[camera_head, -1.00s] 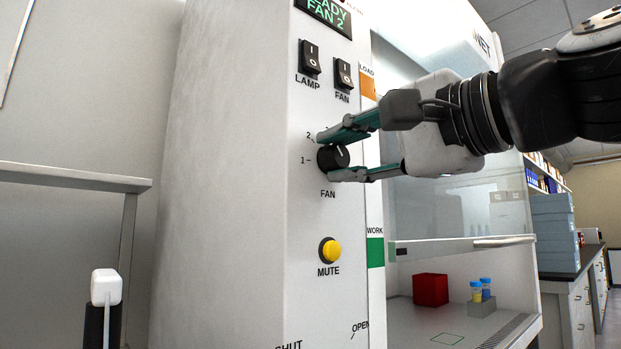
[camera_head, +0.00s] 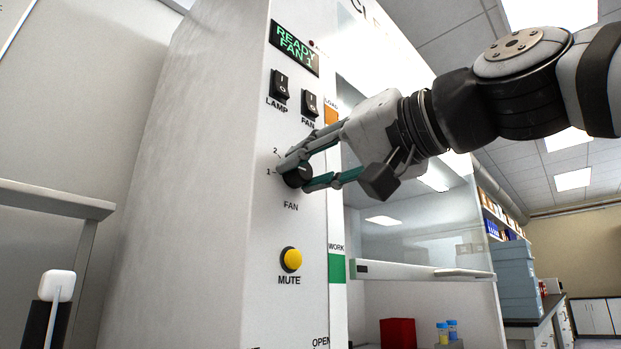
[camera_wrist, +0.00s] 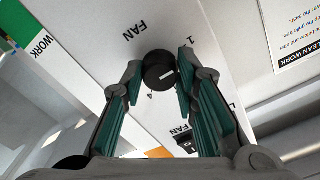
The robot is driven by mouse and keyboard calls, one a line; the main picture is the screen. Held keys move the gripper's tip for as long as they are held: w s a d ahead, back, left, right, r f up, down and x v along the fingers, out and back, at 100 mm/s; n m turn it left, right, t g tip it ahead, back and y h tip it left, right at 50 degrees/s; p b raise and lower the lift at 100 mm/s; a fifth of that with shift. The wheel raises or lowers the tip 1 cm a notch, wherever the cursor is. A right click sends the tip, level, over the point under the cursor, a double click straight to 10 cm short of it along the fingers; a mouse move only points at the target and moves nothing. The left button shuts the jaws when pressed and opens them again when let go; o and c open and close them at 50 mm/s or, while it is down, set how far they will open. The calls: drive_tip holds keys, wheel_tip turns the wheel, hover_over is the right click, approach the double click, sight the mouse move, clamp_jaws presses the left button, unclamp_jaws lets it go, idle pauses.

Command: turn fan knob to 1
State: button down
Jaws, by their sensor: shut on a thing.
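The black fan knob (camera_head: 297,176) is on the white front panel (camera_head: 262,240), beside the marks 1 and 2 and above the word FAN. My gripper (camera_head: 296,174) is shut on the knob, one finger above it and one below, and the hand is tilted. In the wrist view the knob (camera_wrist: 159,71) lies between the two green-padded fingers (camera_wrist: 160,66). Its white line slants up to the right, roughly toward the 1. The display (camera_head: 294,48) reads READY FAN 1.
Above the knob are the lamp switch (camera_head: 280,85) and the fan switch (camera_head: 309,103). Below it is the yellow mute button (camera_head: 291,259). The glass sash with its handle (camera_head: 462,273) is to the right. A red box (camera_head: 397,332) stands inside the cabinet.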

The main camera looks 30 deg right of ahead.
drive_tip(key=shift+f+n+b, duration=0.15)
drive_tip(key=shift+n+b, duration=0.15)
drive_tip(key=shift+n, duration=0.6)
drive_tip(key=c, duration=1.2)
unclamp_jaws()
drive_tip(key=shift+c, duration=0.2)
drive_tip(key=shift+s+d, duration=0.1)
drive_tip(key=shift+s, duration=0.15)
drive_tip(key=v, duration=1.1)
drive_tip(key=shift+s, duration=0.2)
